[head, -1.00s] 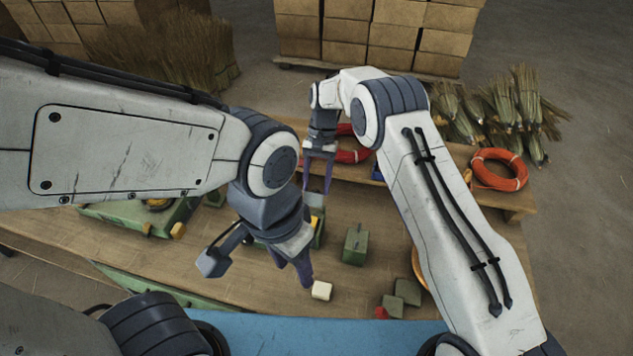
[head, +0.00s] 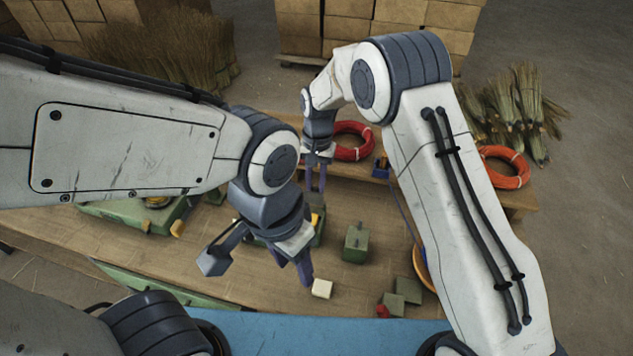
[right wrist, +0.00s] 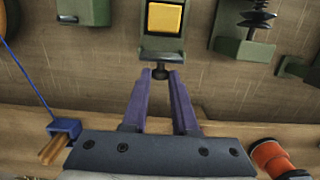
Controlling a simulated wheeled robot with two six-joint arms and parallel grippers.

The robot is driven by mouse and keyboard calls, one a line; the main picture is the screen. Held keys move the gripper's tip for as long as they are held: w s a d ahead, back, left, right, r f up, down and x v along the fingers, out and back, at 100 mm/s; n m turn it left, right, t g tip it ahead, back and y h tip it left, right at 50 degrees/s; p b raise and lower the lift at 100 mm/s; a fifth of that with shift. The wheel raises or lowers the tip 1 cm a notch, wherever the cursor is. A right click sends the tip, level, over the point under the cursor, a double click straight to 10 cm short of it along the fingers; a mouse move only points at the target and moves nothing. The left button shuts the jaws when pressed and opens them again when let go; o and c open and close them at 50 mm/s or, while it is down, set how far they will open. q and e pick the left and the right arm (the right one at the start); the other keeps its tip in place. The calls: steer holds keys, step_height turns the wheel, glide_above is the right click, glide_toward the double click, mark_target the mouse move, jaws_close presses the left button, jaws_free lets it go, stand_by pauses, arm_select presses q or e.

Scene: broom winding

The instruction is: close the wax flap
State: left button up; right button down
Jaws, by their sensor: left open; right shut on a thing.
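A green holder (right wrist: 147,47) with a yellow wax block (right wrist: 164,19) stands at the top of the right wrist view. A small dark knob (right wrist: 160,73) sticks out at its near edge. My right gripper (right wrist: 160,82) is shut on this knob with its purple fingertips. The flap itself cannot be told apart clearly from the holder. In the head view, the yellow wax (head: 315,218) shows partly behind my left gripper (head: 293,272), and my right gripper (head: 316,188) is just beyond it. My left gripper is open and empty above the bench.
A pale block (head: 321,288), a green box (head: 356,243) and small green blocks (head: 408,290) lie on the wooden bench (head: 240,285). A red coil (head: 352,153) lies on the back ledge. In the right wrist view, a green spring fixture (right wrist: 245,40) stands to the right.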

steer(key=shift+s+a+t+b, duration=0.1)
steer(key=shift+s+t+b, duration=0.45)
steer(key=shift+t+b, duration=0.55)
steer(key=shift+s+a+r+t+h+b, duration=0.1)
steer(key=shift+s+r+t+h+b, duration=0.15)
steer(key=shift+t+b, duration=0.75)
steer(key=shift+s+b, duration=0.1)
steer(key=shift+b, duration=0.2)
steer(key=shift+r, duration=0.1)
steer(key=c, duration=0.7)
jaws_free()
steer(key=b+v, duration=0.1)
steer(key=v, duration=0.9)
steer(key=shift+r, duration=0.2)
